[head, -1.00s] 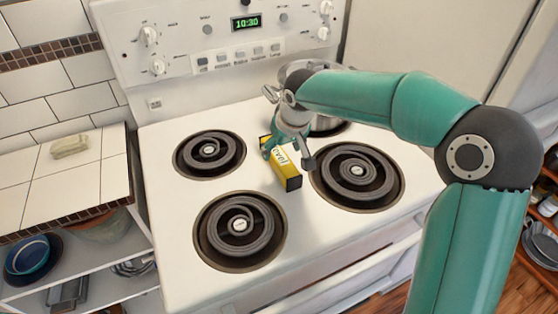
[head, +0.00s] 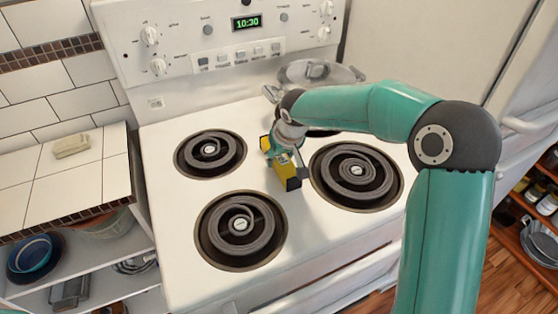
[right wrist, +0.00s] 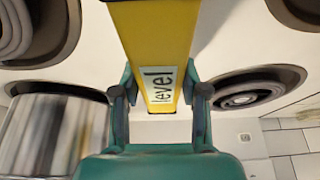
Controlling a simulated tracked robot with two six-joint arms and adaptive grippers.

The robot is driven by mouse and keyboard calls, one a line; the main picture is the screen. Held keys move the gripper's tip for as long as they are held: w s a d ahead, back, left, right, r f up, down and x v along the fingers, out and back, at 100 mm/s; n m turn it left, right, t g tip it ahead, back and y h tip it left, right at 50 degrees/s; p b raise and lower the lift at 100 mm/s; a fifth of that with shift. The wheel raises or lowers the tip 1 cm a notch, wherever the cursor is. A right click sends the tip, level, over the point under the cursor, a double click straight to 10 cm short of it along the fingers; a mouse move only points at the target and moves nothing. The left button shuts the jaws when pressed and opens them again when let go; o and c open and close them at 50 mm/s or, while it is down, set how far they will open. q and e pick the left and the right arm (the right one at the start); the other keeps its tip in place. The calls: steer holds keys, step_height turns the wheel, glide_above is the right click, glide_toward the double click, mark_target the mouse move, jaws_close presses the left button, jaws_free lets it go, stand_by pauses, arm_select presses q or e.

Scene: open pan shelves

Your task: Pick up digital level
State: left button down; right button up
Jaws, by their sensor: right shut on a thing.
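The digital level (head: 290,172) is a yellow bar with black ends, between the burners of the white stove top. My right gripper (head: 284,156) is over its middle, with its fingers shut on the two long sides. In the right wrist view the level (right wrist: 150,35) runs between the two teal fingers of my right gripper (right wrist: 158,95), with its white "level" label facing the camera. I cannot tell whether the level is clear of the stove surface. My left gripper is not in view.
The stove (head: 165,225) has black coil burners around the level. A lidded metal pot (head: 318,72) stands on the back right burner, behind my right arm. A tiled counter (head: 60,185) with a small pale block (head: 71,146) lies left of the stove.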

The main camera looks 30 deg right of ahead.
jaws_close()
steer(key=shift+r, duration=0.1)
step_height(320, 180, up, 20)
steer(key=p, duration=0.1)
stand_by(0.5)
